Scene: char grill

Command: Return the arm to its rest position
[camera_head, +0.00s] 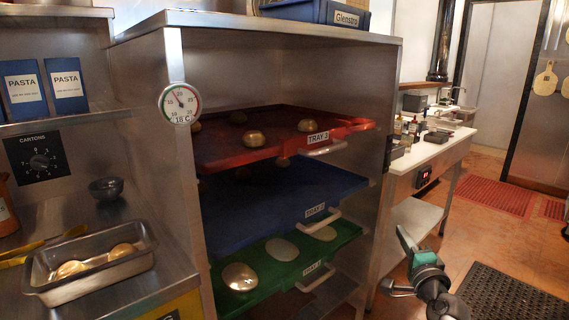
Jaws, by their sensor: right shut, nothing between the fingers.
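My right arm (440,296) comes in from the bottom edge. My left gripper and arm do not show in the head view.
A steel rack stands in the middle with a red tray (245,156), a blue tray (260,212) and a green tray (345,238). A metal pan (95,287) with round pieces sits on the left counter. A white table (432,154) stands behind right. Floor at right is open.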

